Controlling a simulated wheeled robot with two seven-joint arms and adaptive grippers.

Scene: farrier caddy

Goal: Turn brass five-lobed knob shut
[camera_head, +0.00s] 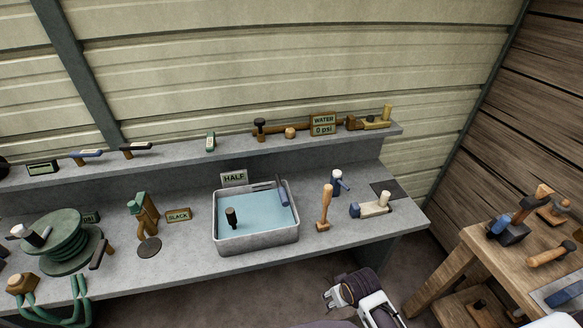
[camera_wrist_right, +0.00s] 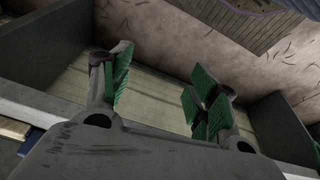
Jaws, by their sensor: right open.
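Another brass-coloured piece (camera_head: 22,284) lies at the bench's front left by green hoses. Both are too small for me to count lobes, so I cannot tell which is the five-lobed knob. My right gripper (camera_head: 332,298) is low in front of the bench, well away from both. In the right wrist view its green-padded fingers (camera_wrist_right: 160,95) stand apart with nothing between them. My left gripper is not in view.
A metal basin (camera_head: 256,241) of water with a HALF sign stands mid-bench. An upright wooden-handled tool (camera_head: 325,207) and a hammer stand to its right. A green reel (camera_head: 62,240) is at left. A wooden table (camera_head: 490,255) with tools stands at right.

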